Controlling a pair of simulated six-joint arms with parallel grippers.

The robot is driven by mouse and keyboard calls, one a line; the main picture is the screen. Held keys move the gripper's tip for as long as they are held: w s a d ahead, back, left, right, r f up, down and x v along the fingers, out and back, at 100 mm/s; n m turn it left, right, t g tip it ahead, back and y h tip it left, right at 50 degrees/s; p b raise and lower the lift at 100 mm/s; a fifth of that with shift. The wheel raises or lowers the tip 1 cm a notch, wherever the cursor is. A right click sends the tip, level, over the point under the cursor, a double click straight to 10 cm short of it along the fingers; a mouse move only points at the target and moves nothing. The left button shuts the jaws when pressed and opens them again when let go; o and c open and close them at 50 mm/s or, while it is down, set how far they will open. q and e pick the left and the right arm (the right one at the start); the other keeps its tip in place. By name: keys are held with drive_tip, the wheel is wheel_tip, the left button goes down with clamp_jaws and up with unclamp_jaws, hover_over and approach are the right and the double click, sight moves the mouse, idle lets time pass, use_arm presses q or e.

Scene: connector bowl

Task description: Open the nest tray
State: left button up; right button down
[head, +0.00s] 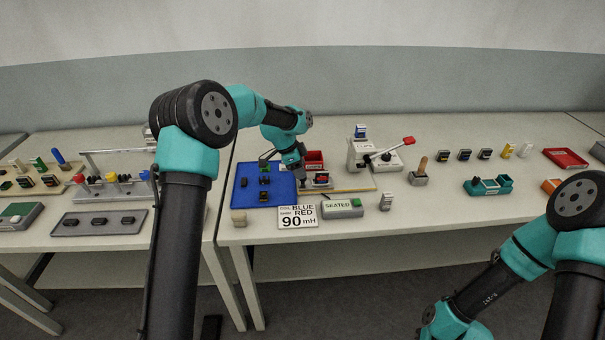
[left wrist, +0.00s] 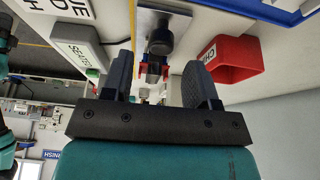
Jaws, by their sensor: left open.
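I cannot tell for sure which thing is the nest tray; a small grey metal plate (left wrist: 150,22) with a dark round knob (left wrist: 160,42) and a red part (left wrist: 153,70) is the likeliest. In the head view this fixture (head: 321,181) sits right of the blue mat. My left gripper (head: 301,182) is low over the table at its left side. In the left wrist view my left gripper (left wrist: 160,88) is open, its fingers either side of the red part. Contact cannot be told. My right gripper is out of view.
A red bin (left wrist: 222,60) stands close beside the fixture. A blue mat (head: 246,192) with dark connectors lies left. A SEATED box (head: 342,208) and a 90 mH sign (head: 298,217) stand in front. A white press with a red-ended lever (head: 388,150) stands right.

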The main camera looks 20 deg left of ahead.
use_arm(q)
drive_tip(key=v, duration=1.4)
